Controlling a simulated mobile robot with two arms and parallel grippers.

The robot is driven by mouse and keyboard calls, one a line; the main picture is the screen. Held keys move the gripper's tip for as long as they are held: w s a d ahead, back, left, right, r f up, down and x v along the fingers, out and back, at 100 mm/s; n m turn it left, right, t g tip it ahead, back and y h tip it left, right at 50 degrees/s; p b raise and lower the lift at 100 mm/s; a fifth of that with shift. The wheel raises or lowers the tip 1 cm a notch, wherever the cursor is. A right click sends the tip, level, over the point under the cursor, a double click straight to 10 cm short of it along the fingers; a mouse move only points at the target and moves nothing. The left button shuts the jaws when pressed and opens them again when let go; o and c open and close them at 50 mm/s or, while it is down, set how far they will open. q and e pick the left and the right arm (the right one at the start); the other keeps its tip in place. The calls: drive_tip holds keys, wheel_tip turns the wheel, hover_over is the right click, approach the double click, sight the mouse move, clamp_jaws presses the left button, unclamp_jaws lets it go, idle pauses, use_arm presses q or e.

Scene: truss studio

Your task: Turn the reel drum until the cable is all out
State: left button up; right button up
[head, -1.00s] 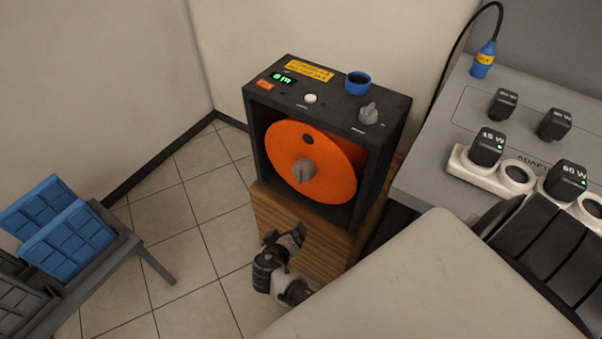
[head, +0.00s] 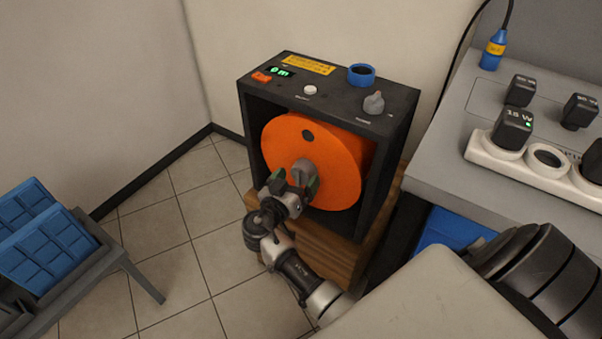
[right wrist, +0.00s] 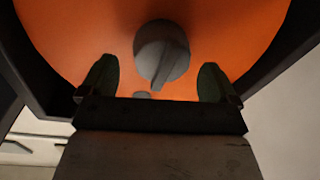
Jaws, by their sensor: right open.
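The orange reel drum (head: 335,155) sits upright in a black open-fronted box (head: 390,115) on a wooden stand. A grey knob (head: 304,171) sticks out at the drum's centre, and a dark round spot shows above it. A green display (head: 283,71) on the box top seems to read 0 m. My right gripper (head: 291,183) is open in front of the drum, just below the knob. In the right wrist view the knob (right wrist: 162,55) lies ahead, between and beyond the two open fingertips (right wrist: 155,80). No cable is seen on the drum. My left gripper is not in view.
The box top carries a white button (head: 310,90), a grey dial (head: 374,102) and a blue ring (head: 361,75). A grey bench (head: 445,150) with black adapters stands at the right. Floor between is clear.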

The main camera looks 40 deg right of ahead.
drive_tip(key=shift+x, duration=1.3)
drive_tip(key=c, duration=1.3)
drive_tip(key=shift+f, duration=0.1)
